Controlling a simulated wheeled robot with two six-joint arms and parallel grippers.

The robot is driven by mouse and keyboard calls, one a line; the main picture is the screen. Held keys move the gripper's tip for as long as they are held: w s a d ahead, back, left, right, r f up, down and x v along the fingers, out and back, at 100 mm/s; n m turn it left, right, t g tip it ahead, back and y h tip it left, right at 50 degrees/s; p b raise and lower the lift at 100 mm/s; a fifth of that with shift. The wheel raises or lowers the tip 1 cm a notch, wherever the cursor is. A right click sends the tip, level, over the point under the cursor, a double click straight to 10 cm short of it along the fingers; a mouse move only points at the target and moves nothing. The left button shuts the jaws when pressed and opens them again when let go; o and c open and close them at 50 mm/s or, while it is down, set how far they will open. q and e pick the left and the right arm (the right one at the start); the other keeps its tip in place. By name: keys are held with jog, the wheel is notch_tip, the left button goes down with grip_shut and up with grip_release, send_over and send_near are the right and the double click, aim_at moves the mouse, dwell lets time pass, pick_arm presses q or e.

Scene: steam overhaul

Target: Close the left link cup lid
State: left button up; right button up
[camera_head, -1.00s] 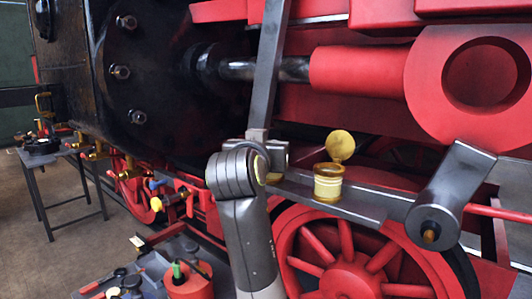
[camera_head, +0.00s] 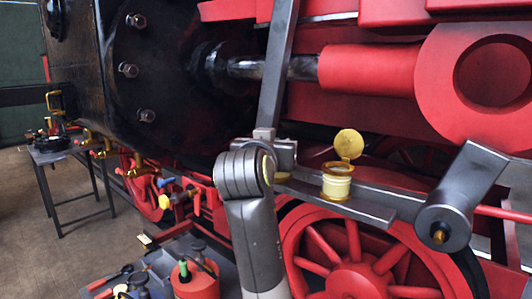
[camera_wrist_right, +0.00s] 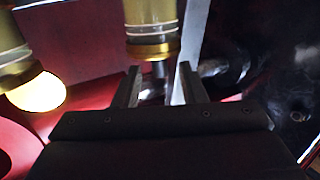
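A brass-rimmed, cream-banded cup (camera_head: 337,184) stands upright on the grey link bar, its round yellow lid (camera_head: 349,144) raised open. The right wrist view shows two cups, rims toward the bottom of the picture. The left-hand one (camera_wrist_right: 12,50) has a brightly lit lid (camera_wrist_right: 40,92) swung open. The other cup (camera_wrist_right: 152,35) is just beyond my fingers; no raised lid shows on it. My right gripper (camera_wrist_right: 160,80) is open, with no object clearly held between its fingers. In the head view, a grey arm of mine hides the area left of the cup. My left gripper is not in view.
The grey bar (camera_head: 350,206) runs below the cup, in front of a red spoked wheel (camera_head: 350,270). A grey lever (camera_head: 277,70) rises beside my arm. Red rods and a crank (camera_head: 450,210) lie to the right. A tool tray is at the bottom left.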

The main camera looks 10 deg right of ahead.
jog(key=b+v, duration=1.4)
jog(key=v, duration=0.3)
jog(key=shift+a, duration=0.1)
